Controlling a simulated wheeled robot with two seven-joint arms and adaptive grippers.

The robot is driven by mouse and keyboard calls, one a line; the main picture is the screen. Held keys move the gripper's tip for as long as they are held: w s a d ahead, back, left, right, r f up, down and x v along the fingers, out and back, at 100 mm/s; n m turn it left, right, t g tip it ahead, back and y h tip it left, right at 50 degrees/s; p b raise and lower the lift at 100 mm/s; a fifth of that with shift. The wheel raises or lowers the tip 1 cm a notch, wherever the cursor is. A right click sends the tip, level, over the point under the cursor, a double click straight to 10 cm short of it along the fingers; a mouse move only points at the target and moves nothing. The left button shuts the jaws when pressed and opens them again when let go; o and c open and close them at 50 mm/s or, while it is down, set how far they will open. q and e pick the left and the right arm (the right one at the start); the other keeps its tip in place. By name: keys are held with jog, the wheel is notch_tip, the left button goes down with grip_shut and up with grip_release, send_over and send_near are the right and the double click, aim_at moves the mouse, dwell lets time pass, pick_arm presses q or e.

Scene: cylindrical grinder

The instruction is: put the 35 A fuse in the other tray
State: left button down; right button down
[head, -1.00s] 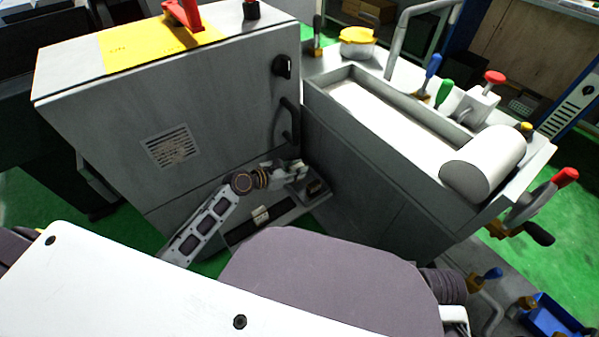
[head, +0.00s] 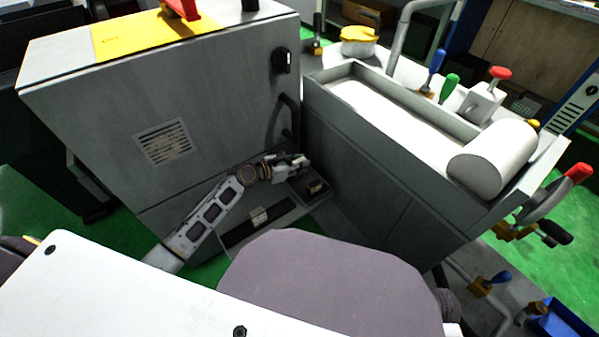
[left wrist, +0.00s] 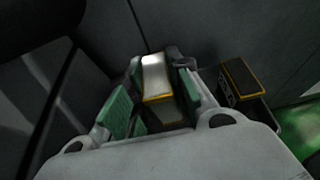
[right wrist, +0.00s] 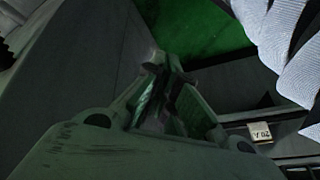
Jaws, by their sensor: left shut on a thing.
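My left gripper (head: 296,163) is above trays in the corner between the two grey machine bodies. In the left wrist view it is shut on a pale fuse block (left wrist: 156,80) with orange edges; its rating cannot be read. A dark block with yellow edges (left wrist: 238,80) stands to its right in a tray; it also shows in the head view (head: 314,187). A long dark tray (head: 238,234) holds a cream fuse (head: 259,215), marked 20 A in the right wrist view (right wrist: 261,132). My right gripper (right wrist: 166,75) has its fingertips close together over a grey surface; whether they touch is unclear.
The grey cabinet (head: 215,125) with a vent and black handle stands behind and left of the trays. The grinder body (head: 375,185) closes the right side. Green floor shows at the lower left. My own white and grey body covers the bottom.

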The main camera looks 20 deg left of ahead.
dwell(0.4)
